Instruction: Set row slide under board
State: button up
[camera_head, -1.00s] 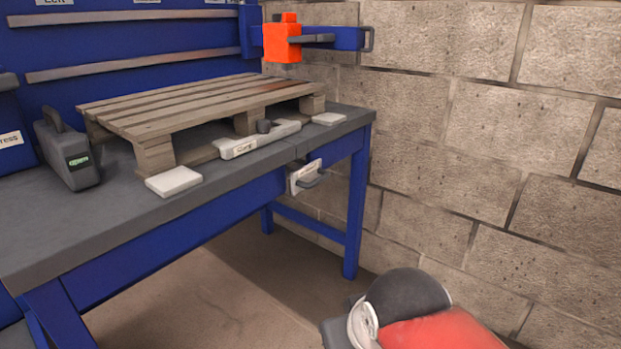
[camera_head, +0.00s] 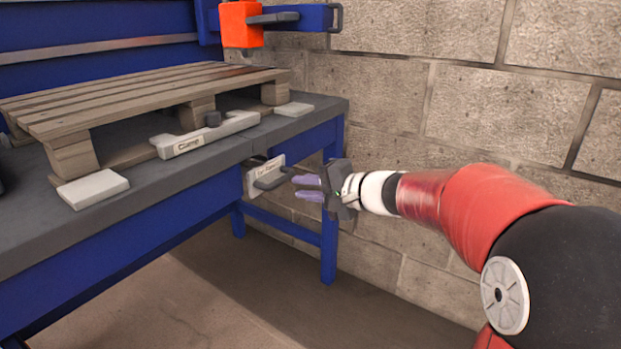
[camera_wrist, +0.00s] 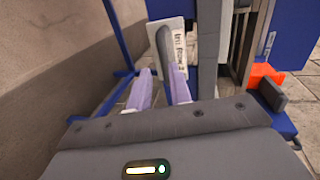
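The row slide looks to be the small white labelled plate (camera_head: 262,176) with a dark handle, on the bench's front edge under the board. Its label is too small to read surely; the plate also shows in the wrist view (camera_wrist: 178,48). My gripper (camera_head: 308,188) is just right of the handle, its two purple fingers spread apart and pointing at it. In the wrist view the fingers (camera_wrist: 158,90) are apart with the handle ahead of their tips. Nothing is between them. Whether a finger touches the handle I cannot tell.
A wooden pallet (camera_head: 140,95) stands on the grey bench top (camera_head: 190,165). A pale bar labelled clamp (camera_head: 205,135) and white pads (camera_head: 92,188) lie along its front. An orange block (camera_head: 241,24) sits on a blue arm above. The block wall (camera_head: 480,110) bounds the right side.

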aim_at(284, 181)
jog(key=x, duration=0.2)
jog(key=w+x, duration=0.1)
jog(key=x, duration=0.2)
jog(key=d+x, duration=0.1)
jog(key=x, duration=0.2)
jog(key=shift+w+r, duration=0.15)
jog(key=shift+r, duration=0.1)
jog(key=shift+c, duration=0.2)
grip_shut()
